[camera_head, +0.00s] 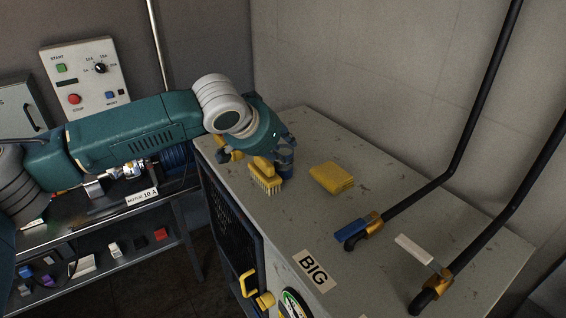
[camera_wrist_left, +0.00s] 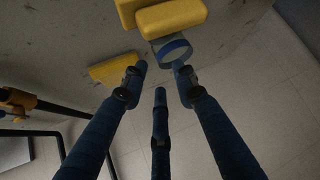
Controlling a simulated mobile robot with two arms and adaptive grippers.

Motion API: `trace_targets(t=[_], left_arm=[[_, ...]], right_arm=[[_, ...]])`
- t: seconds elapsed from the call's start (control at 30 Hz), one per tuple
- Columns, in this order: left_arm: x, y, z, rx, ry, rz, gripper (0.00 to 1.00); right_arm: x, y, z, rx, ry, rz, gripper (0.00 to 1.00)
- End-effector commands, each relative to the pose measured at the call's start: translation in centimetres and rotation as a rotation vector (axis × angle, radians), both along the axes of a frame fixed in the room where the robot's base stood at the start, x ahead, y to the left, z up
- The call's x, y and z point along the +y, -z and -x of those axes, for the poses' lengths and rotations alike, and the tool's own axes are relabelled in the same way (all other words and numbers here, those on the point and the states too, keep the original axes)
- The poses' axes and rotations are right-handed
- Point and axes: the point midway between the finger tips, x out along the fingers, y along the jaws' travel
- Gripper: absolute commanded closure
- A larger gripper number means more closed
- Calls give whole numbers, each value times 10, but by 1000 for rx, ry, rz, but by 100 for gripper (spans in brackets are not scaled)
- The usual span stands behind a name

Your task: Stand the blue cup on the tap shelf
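The blue cup (camera_head: 287,170) stands on the grey tank top, close to the yellow brush; its upper part is mostly hidden by my left gripper. In the left wrist view its round blue rim (camera_wrist_left: 174,52) shows just beyond the fingertips, beside a yellow block. My left gripper (camera_head: 284,150) is at the cup; in the wrist view its fingers (camera_wrist_left: 160,78) are spread with nothing between them. I cannot tell whether a finger touches the cup. My right gripper is out of view. I cannot make out which surface is the tap shelf.
The yellow brush (camera_head: 265,180) is left of the cup, a yellow sponge (camera_head: 331,178) right of it. Two black pipes end in brass taps with a blue handle (camera_head: 351,231) and a white handle (camera_head: 414,249). A wall stands behind. The tank top between sponge and taps is clear.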

Motion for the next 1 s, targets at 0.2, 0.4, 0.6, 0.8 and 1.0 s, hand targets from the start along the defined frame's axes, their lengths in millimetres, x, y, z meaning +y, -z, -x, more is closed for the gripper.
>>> trace_targets(t=[0.2,0.4,0.6,0.8,1.0], left_arm=[[-11,14,-14,-1,1,-3,71],[-20,35,-29,-1,1,0,71],[-20,39,-31,-2,1,0,71],[-20,39,-31,-2,1,0,97],[-20,38,-30,-2,1,0,100]], right_arm=[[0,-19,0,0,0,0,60],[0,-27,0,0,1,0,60],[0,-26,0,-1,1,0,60],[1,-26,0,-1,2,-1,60],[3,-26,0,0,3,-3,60]])
